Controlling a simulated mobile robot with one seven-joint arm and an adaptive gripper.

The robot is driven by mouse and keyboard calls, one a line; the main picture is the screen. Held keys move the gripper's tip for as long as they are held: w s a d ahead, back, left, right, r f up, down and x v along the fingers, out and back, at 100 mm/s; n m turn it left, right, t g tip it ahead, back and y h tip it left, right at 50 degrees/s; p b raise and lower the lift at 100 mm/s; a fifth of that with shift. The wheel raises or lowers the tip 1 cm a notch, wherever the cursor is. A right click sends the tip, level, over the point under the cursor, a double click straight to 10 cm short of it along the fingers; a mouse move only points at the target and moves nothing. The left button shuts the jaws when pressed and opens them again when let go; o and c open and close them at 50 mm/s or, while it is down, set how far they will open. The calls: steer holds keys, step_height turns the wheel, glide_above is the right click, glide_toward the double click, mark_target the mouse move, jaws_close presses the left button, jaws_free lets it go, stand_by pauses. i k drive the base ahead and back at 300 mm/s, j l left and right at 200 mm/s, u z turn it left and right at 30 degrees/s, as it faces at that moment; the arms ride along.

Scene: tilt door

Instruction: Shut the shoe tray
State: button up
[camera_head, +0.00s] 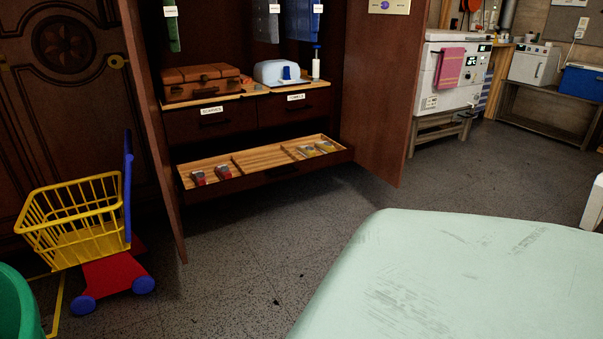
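The shoe tray (264,159) is a wide, low pull-out drawer at the bottom of a dark wooden wardrobe. It stands out past the wardrobe's front and shows its light wooden slatted inside. Red-and-grey shoes (198,177) lie in its left part, and yellow-and-grey shoes (325,147) lie in its right part. A handle (283,171) shows dimly on its dark front. My gripper is not in view.
The wardrobe's left door (150,130) and right door (383,95) stand open on either side of the tray. A yellow toy cart (75,215) is at left beside a green tub (15,305). A pale green surface (470,280) fills the lower right. Grey floor (260,255) before the tray is clear.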

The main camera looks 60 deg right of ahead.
mark_target(250, 168)
steer(key=z, duration=1.5)
